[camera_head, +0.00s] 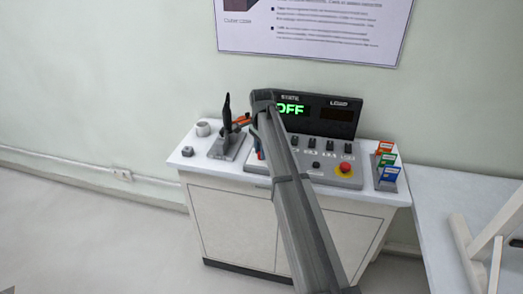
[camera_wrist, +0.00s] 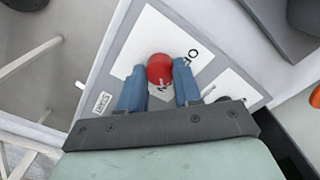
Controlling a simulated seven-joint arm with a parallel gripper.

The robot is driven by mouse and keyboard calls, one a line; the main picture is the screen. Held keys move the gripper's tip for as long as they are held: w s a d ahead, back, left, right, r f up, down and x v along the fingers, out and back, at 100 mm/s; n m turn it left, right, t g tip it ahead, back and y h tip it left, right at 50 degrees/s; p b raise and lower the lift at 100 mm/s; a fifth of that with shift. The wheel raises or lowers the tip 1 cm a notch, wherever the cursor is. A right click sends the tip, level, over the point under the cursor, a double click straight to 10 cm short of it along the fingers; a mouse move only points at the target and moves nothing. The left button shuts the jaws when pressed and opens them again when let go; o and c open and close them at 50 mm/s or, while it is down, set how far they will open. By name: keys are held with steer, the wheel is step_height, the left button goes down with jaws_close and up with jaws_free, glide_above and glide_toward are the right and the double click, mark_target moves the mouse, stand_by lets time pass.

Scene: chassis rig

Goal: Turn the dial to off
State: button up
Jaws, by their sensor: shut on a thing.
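The dial (camera_wrist: 159,67) is a round red knob on a white plate in the wrist view. Lettering beside it at upper right reads as "OFF"; letters below it are partly covered, with an "N" showing. My gripper (camera_wrist: 160,78) has its two blue fingers on either side of the dial, shut on it. Which way the dial points cannot be told. In the head view my arm hides the dial and most of the gripper. The state display (camera_head: 291,109) shows green "OFF", its left edge partly behind my arm.
A black tool on a stand (camera_head: 222,146) and a white cup (camera_head: 203,128) stand left. A card rack (camera_head: 387,178) stands right. The wall is behind.

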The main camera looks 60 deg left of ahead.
steer(key=shift+n, duration=0.3)
steer(key=n, duration=0.8)
steer(key=shift+n, duration=0.4)
steer(key=n, duration=0.4)
steer(key=shift+n, duration=2.1)
steer(key=o, duration=1)
steer(key=shift+o, duration=0.2)
steer(key=shift+r, duration=0.2)
